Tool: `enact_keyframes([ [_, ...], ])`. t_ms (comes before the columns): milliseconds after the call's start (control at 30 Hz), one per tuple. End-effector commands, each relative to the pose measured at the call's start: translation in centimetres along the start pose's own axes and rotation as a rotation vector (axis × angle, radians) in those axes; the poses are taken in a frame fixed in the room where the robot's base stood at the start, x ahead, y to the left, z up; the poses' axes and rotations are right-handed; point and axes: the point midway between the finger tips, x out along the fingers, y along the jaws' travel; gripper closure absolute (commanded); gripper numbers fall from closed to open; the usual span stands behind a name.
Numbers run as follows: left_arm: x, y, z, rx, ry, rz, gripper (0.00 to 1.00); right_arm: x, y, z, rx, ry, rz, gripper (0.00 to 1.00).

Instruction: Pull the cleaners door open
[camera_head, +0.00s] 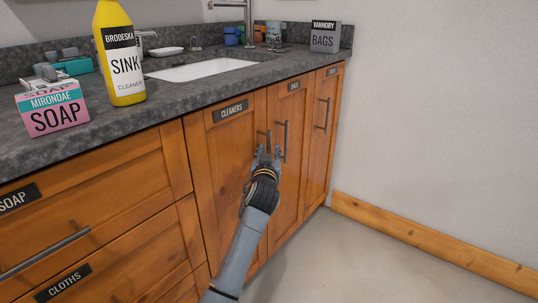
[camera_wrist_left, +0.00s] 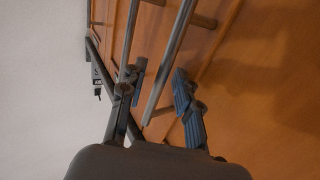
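The cleaners door (camera_head: 225,160) is a brown wooden cabinet door with a black "CLEANERS" label (camera_head: 231,111). It is shut, flush with the cabinet front. Its upright metal handle (camera_head: 268,136) is near the door's right edge and partly hidden by my gripper. My left gripper (camera_head: 269,153) is at the handle's lower part with its fingers spread. In the left wrist view, my open left gripper (camera_wrist_left: 161,88) has one finger on each side of the handle bar (camera_wrist_left: 167,65). Gaps show beside the bar; contact cannot be told. My right gripper is not in view.
The bags door (camera_head: 287,180) is just right, its parallel handle (camera_head: 285,142) close to my gripper. Drawers (camera_head: 100,195) are at the left. On the counter stand a soap box (camera_head: 53,107) and a yellow sink cleaner bottle (camera_head: 122,60). The floor (camera_head: 345,255) at right is clear.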

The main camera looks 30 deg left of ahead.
Motion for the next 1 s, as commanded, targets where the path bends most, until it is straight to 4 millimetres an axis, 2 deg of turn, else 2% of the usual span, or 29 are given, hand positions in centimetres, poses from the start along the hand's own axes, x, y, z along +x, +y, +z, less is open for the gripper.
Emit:
enact_keyframes([
  [300, 0.23, 0.03, 0.01, -0.001, -0.001, 0.001, 0.70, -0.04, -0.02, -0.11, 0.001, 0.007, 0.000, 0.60],
  [433, 0.22, 0.03, 0.01, 0.000, -0.001, 0.001, 0.96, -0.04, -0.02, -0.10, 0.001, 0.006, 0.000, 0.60],
  [467, 0.22, 0.03, 0.02, 0.000, -0.001, 0.001, 1.00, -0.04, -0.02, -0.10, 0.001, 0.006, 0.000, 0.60],
  [1000, 0.09, 0.10, -0.03, 0.000, -0.003, 0.013, 1.00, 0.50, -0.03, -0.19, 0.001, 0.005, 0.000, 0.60],
])
